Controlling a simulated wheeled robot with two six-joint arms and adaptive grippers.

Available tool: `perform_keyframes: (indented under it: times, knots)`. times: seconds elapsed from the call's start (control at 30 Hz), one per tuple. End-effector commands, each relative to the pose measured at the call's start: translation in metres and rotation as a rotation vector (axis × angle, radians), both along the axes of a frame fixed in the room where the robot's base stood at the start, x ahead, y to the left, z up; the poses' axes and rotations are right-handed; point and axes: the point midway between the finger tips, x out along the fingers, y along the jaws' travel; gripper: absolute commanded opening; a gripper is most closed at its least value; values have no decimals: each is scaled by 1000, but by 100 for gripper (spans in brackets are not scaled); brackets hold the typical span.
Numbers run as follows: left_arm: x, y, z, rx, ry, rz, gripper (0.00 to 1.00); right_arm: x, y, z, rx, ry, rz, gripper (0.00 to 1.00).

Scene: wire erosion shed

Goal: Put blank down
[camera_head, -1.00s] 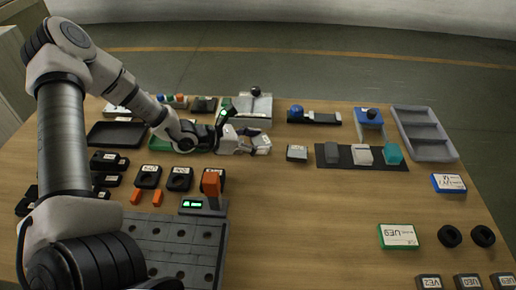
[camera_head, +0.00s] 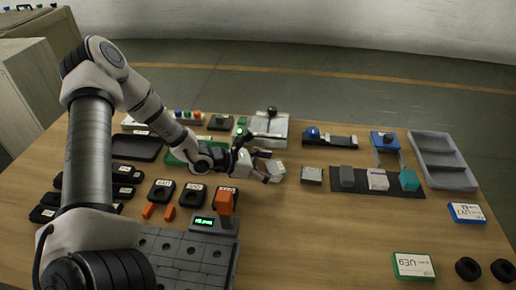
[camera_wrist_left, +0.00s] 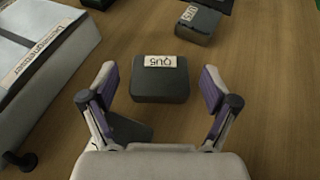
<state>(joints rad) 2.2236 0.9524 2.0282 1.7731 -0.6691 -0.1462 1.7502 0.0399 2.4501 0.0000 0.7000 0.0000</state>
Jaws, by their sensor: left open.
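A dark grey block labelled QU5 (camera_wrist_left: 160,80), the blank by its look, sits between the spread fingers of my left gripper (camera_wrist_left: 158,92) in the left wrist view. A gap shows between the block and each fingertip. In the head view my left gripper (camera_head: 272,167) is low over the table in front of the lever device, pointing right, and largely hides that block. Another grey block (camera_head: 312,174) sits just right of the fingers; it also shows in the wrist view (camera_wrist_left: 198,23). My right gripper is not in view.
The demagnetiser (camera_wrist_left: 50,50) stands close on the left in the wrist view. A dark mat (camera_head: 336,187) with several blocks and a grey compartment tray (camera_head: 441,149) are to the right. An orange-topped device with a green display (camera_head: 203,221) is nearer.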

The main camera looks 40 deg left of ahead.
Motion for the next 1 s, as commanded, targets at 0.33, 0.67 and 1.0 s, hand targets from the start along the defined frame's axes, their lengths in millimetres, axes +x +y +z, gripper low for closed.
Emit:
perform_keyframes:
  times: [0.33,0.67,1.0]
  knots:
    - [-40,31,33,-8,-4,8,87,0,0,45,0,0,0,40]
    - [-80,59,50,-2,1,5,87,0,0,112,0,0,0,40]
    - [-89,64,45,-1,0,1,87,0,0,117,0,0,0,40]
